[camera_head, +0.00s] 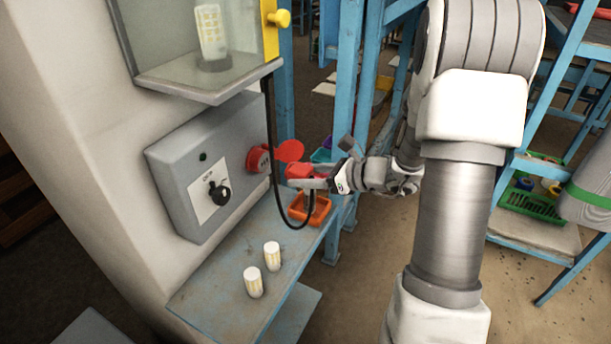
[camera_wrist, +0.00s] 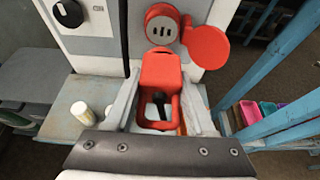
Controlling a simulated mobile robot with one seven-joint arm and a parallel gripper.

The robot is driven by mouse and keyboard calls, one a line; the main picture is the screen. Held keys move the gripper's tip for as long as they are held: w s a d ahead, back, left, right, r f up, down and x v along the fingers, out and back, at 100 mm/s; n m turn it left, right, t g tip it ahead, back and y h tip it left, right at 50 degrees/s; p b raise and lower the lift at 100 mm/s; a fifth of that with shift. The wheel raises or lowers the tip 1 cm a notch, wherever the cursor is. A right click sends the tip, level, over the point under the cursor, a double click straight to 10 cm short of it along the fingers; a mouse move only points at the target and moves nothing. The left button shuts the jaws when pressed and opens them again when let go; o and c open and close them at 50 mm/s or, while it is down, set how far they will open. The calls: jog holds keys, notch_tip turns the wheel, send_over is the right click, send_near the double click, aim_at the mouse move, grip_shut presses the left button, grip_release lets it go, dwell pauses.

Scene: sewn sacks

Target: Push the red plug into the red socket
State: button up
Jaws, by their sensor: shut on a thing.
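The red socket (camera_head: 258,160) is on the right side of the grey control box. In the wrist view, the socket (camera_wrist: 162,27) shows its round face with several dark slots. Its round red lid (camera_wrist: 207,46) hangs open to the right. My gripper (camera_head: 312,182) is shut on the red plug (camera_head: 299,171), one finger on each side. In the wrist view, the plug (camera_wrist: 161,70) sits just below the socket and roughly in line with it. The head view shows a gap between plug and socket. The plug's front is hidden in the wrist view.
The grey box (camera_head: 190,150) has a black knob (camera_head: 219,193). A black cable (camera_head: 272,170) loops down close to the plug. An orange tray (camera_head: 318,212) and two white cylinders (camera_head: 272,256) are on the blue-grey shelf (camera_head: 215,290). Blue posts (camera_head: 347,100) stand behind my gripper.

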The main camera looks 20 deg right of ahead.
aim_at(292, 166)
jog(key=shift+w+a, duration=2)
jog(key=shift+r+b, duration=0.1)
jog(key=shift+b, duration=0.25)
dwell(0.9)
jog(key=shift+w+a, duration=0.35)
dwell(0.4)
jog(key=o, duration=1.3)
jog(key=shift+o, duration=0.2)
jog(key=shift+s+d+r, duration=0.1)
jog(key=shift+d, duration=0.15)
jog(key=v, duration=1.7)
jog(key=shift+a, duration=0.15)
